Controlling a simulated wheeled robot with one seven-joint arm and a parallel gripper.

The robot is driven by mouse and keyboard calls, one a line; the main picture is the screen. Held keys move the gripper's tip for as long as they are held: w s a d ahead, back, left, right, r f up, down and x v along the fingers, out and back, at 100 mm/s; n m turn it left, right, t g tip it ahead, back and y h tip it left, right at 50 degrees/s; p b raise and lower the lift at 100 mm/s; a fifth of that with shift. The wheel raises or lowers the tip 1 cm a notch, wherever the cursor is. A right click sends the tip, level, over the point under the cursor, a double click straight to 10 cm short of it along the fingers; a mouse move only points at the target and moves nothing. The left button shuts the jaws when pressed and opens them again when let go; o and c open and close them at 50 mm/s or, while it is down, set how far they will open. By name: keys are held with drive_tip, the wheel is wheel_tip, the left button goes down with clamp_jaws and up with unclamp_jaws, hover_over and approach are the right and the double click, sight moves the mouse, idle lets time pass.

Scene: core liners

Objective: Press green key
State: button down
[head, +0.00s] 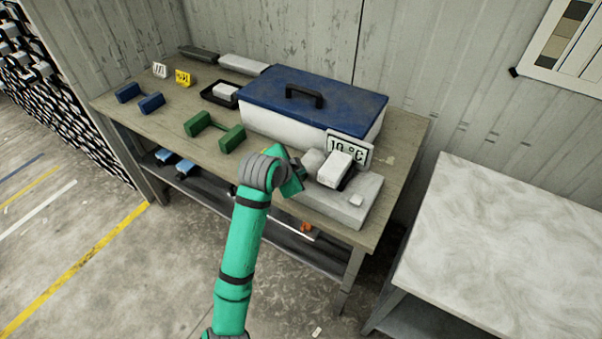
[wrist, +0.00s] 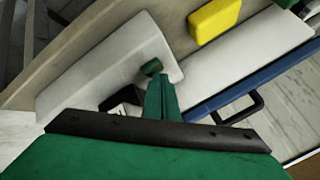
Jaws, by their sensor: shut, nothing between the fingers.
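A small dark green key (wrist: 151,68) shows on a pale slab (wrist: 100,70) in the wrist view. My gripper (wrist: 163,82) is shut and empty, its narrow green fingers ending right beside this key. I cannot tell whether they touch it. In the head view my gripper (head: 298,171) is over the left end of a pale grey device (head: 345,211) at the table's front edge. The green key cannot be made out there; my arm covers that area. A display (head: 363,152) reading 10 °C stands behind a white block (head: 336,169) on the device.
A white box with a blue lid (head: 340,93) and black handle (head: 305,96) stands close behind the device. Green blocks (head: 232,138) and blue blocks (head: 151,103) lie to the left. A yellow block (wrist: 213,18) shows in the wrist view. A pale table (head: 500,235) at right is clear.

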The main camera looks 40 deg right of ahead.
drive_tip(key=shift+s+r, duration=0.1)
drive_tip(key=shift+r, duration=0.9)
wheel_tip(320, 180, up, 5)
drive_tip(key=shift+f, duration=0.1)
idle(0.4)
idle(0.7)
